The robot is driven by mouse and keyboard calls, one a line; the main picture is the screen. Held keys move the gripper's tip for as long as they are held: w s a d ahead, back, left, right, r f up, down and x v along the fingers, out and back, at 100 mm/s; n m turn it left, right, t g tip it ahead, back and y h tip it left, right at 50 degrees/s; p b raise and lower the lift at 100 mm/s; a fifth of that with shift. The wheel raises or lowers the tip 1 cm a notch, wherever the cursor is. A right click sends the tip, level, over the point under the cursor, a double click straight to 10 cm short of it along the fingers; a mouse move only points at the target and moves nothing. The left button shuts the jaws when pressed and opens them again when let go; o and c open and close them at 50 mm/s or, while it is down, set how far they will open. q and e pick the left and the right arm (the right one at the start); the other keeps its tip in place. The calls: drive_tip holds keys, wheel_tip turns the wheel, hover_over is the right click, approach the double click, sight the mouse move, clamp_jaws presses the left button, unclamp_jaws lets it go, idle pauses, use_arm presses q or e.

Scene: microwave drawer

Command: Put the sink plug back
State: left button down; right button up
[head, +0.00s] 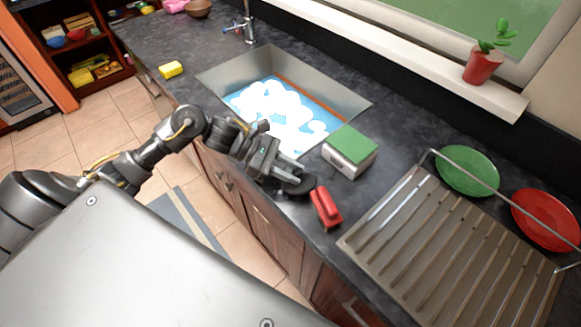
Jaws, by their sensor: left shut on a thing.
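The metal sink (345,97) is set in the dark counter. It holds blue water and white foam, and its drain is hidden. My left gripper (287,181) is over the counter strip in front of the sink, near its front right corner. It is shut on a small dark thing (301,187) at its fingertips, which looks like the sink plug, though it blends with the dark fingers. The faucet (249,28) stands behind the sink. My right gripper is not in view.
A green-topped box (350,151) stands right of the gripper, and a red object (326,207) lies close to the fingertips. A metal drying rack (440,245) with a green plate (467,171) and a red plate (547,219) fills the right. A yellow sponge (171,69) lies left of the sink.

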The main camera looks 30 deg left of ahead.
use_arm(q)
drive_tip(key=shift+s+f, duration=0.25)
drive_tip(key=shift+f, duration=0.25)
drive_tip(key=c, duration=1.1)
unclamp_jaws()
drive_tip(key=shift+f, duration=0.1)
drive_tip(key=shift+c, duration=0.2)
drive_tip(key=shift+a+b, duration=0.6)
drive_tip(key=b+v, duration=0.2)
drive_tip(key=v, duration=0.3)
drive_tip(key=r+b+v, duration=0.1)
drive_tip(key=b+v, duration=0.1)
drive_tip(key=v, duration=0.3)
drive_tip(key=shift+w+r+b, duration=0.1)
drive_tip(key=shift+b, duration=0.2)
drive_tip(key=shift+a+r, duration=0.25)
drive_tip(key=shift+a, duration=0.05)
